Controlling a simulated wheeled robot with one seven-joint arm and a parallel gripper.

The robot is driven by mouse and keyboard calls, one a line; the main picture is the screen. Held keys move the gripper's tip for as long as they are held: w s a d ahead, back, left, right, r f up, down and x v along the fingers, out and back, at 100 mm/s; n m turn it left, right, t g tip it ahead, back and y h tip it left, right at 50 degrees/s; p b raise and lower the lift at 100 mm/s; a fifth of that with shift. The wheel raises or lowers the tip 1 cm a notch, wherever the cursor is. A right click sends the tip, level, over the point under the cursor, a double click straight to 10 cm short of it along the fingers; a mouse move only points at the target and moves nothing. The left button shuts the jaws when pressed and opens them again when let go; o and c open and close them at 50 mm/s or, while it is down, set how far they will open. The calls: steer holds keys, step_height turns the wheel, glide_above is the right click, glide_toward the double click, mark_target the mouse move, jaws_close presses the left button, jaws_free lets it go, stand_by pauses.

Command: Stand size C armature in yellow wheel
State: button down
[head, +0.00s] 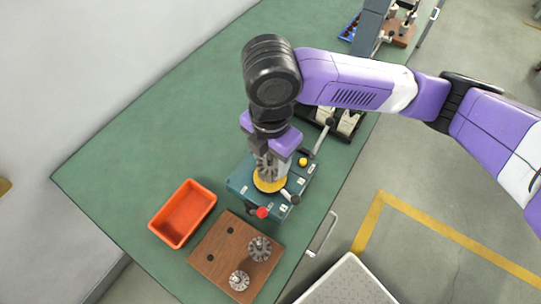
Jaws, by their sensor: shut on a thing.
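My gripper (267,153) points down over a teal winding machine (238,183). It is shut on a grey toothed armature (266,167), whose upper part the fingers partly hide. The armature is upright, directly over the yellow wheel (270,185) on top of the machine. I cannot tell whether its lower end is seated in the wheel or just above it. No size letter can be read on the armature.
A brown wooden board (215,257) in front holds a larger armature (260,248) and a smaller armature (239,281), with empty holes beside them. An orange bin (182,213) stands left. The machine has a red knob (262,212) and levers. The green bench (150,150) is clear at left.

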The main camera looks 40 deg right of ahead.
steer(key=shift+f+b, duration=0.3)
steer(key=shift+f, duration=0.1)
stand_by(0.3)
steer(key=shift+c, duration=2.3)
jaws_free()
steer(key=shift+r, duration=0.15)
steer(key=shift+r+p, duration=1.9)
steer(key=shift+r, duration=0.25)
